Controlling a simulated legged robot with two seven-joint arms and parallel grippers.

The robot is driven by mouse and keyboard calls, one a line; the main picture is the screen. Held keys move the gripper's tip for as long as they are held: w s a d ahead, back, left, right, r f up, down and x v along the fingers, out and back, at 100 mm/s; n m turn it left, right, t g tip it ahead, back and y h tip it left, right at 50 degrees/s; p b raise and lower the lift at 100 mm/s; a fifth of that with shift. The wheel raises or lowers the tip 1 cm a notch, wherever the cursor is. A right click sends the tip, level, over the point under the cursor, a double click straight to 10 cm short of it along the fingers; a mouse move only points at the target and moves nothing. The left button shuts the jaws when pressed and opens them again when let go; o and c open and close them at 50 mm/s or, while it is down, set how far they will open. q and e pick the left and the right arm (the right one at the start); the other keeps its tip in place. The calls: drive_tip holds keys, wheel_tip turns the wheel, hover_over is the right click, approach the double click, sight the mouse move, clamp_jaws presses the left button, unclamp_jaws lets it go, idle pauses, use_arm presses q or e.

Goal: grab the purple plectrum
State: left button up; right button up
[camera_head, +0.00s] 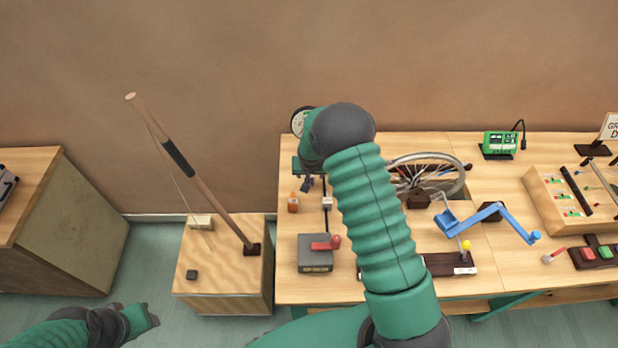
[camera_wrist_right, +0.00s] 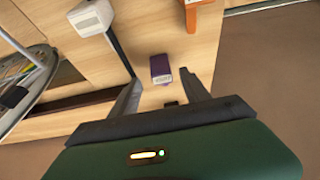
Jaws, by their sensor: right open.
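The purple plectrum (camera_wrist_right: 160,66) shows in the right wrist view as a small dark purple block with a pale grey end, on the light wooden table. My right gripper (camera_wrist_right: 160,80) is open and empty, with its two dark fingers spread on either side of the plectrum's line and the plectrum just ahead of the tips. In the head view my right gripper (camera_head: 307,184) is at the table's left part, largely hidden by my arm; the plectrum is hard to make out there. My left gripper (camera_head: 143,318) is low at the left, over the floor, away from the table.
An orange bottle (camera_head: 293,203) and a pale block on a dark rail (camera_head: 327,203) stand close to my right gripper. A spoked wheel (camera_head: 440,175), a grey box with a red lever (camera_head: 315,255) and a blue crank (camera_head: 490,215) also occupy the table.

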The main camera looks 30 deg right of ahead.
drive_tip(key=x, duration=0.3)
drive_tip(key=shift+w+d+f, duration=0.15)
drive_tip(key=shift+w+d, duration=0.05)
drive_tip(key=shift+d, duration=0.05)
drive_tip(key=shift+w+a, duration=0.1)
drive_tip(key=shift+w, duration=0.1)
drive_tip(key=shift+a, duration=0.2)
drive_tip(key=shift+c, duration=1)
drive_tip(key=shift+s+a+r, duration=0.25)
drive_tip(key=shift+s+r, duration=0.05)
drive_tip(key=shift+r, duration=0.15)
drive_tip(key=c, duration=0.5)
drive_tip(key=shift+c, duration=1.1)
drive_tip(key=shift+f, duration=0.1)
drive_tip(key=shift+c, duration=1.3)
use_arm(q)
drive_tip(key=shift+w+d, duration=0.1)
drive_tip(key=shift+d, duration=0.1)
use_arm(e)
drive_tip(key=shift+d+f, duration=0.1)
drive_tip(key=shift+d, duration=0.15)
clamp_jaws()
